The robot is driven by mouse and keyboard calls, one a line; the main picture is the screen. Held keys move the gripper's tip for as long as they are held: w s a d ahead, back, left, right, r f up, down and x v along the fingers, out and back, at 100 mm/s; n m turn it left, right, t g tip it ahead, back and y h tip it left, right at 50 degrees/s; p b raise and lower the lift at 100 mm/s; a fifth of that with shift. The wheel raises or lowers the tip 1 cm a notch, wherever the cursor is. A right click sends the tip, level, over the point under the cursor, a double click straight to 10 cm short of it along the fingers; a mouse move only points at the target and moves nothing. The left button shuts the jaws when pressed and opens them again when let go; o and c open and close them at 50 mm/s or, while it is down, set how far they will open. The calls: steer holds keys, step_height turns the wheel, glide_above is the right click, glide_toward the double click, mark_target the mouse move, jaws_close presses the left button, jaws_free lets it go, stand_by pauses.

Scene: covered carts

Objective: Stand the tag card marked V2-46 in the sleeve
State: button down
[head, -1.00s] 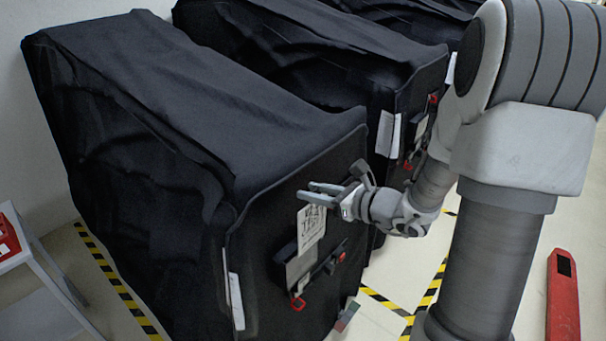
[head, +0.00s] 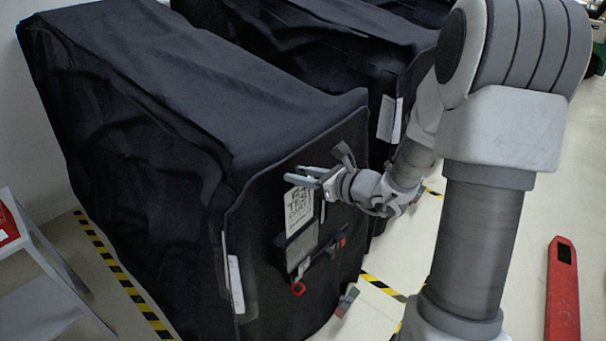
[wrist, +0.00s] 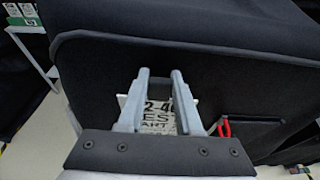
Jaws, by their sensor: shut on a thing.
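The white tag card (head: 299,206) hangs upright from my gripper (head: 304,176), which is shut on its top edge in front of the nearest cart's dark cover. In the wrist view the card (wrist: 158,118) shows between and behind the fingers (wrist: 161,82); part of its print reads "2-46", the rest is hidden. The grey sleeve (head: 301,246) is on the cover's end face, directly below the card. The card's lower edge meets the sleeve's top in the picture; I cannot tell whether it is inside or in front.
A red clip (head: 298,289) hangs below the sleeve, and a dark holder (head: 331,246) sits right of it. A white sheet (head: 235,284) is at the cover's left edge. Another covered cart (head: 330,50) stands behind. A red floor object (head: 562,290) lies right.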

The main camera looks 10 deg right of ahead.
mark_target(301, 211)
steer(key=shift+f+b, duration=4.1)
steer(key=shift+f, duration=0.65)
steer(key=shift+f+b, duration=0.95)
steer(key=shift+b, duration=0.15)
steer(key=c, duration=0.5)
jaws_free()
steer(key=v, duration=1.7)
steer(key=shift+s+p, duration=0.2)
steer(key=shift+p, duration=0.2)
